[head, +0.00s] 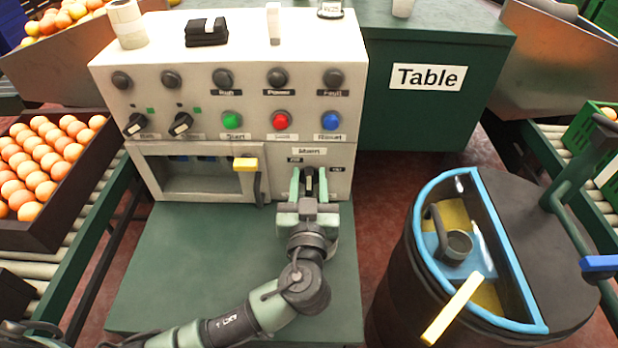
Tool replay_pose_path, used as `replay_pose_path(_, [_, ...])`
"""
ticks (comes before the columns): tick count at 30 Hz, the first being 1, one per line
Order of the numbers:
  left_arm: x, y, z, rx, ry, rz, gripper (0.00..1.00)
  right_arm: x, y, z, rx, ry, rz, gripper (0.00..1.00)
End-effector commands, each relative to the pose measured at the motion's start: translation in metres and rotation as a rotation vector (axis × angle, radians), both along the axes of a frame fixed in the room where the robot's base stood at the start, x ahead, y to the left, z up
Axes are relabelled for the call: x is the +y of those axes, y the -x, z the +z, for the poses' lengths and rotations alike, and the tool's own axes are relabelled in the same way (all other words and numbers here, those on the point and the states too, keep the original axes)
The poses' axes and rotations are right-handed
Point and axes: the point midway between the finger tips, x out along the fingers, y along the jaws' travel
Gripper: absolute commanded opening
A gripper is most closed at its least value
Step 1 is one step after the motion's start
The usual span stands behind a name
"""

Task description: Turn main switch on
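The main switch (309,181) is a dark knob under the "Main" label, low on the right of the white control panel (210,140). My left gripper (309,184) is in front of it, with one green finger on each side of the knob. The fingers stand apart, and a gap seems to show between them and the knob; contact cannot be made out. The gripper hides the lower part of the switch. My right gripper is not in view.
Green, red and blue buttons (281,120) and two selector knobs (181,123) sit above. A green table (420,120) stands behind; a dark barrel (420,270) stands right. A crate of oranges (72,190) is left.

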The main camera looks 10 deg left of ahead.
Motion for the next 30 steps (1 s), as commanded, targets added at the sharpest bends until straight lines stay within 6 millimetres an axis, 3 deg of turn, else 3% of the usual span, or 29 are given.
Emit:
replay_pose_path(3, [0.0,0.0,0.0,0.0,0.0,0.0,0.38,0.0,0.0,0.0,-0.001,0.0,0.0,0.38])
replay_pose_path(8, [0.0,0.0,0.0,0.0,0.0,0.0,0.0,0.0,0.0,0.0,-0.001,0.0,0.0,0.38])
replay_pose_path(20, [-0.002,0.001,-0.001,0.011,-0.047,0.001,0.0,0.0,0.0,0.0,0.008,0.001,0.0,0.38])
replay_pose_path(30, [-0.007,-0.001,-0.001,0.057,-0.269,0.002,0.0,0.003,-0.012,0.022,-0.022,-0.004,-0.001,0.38])
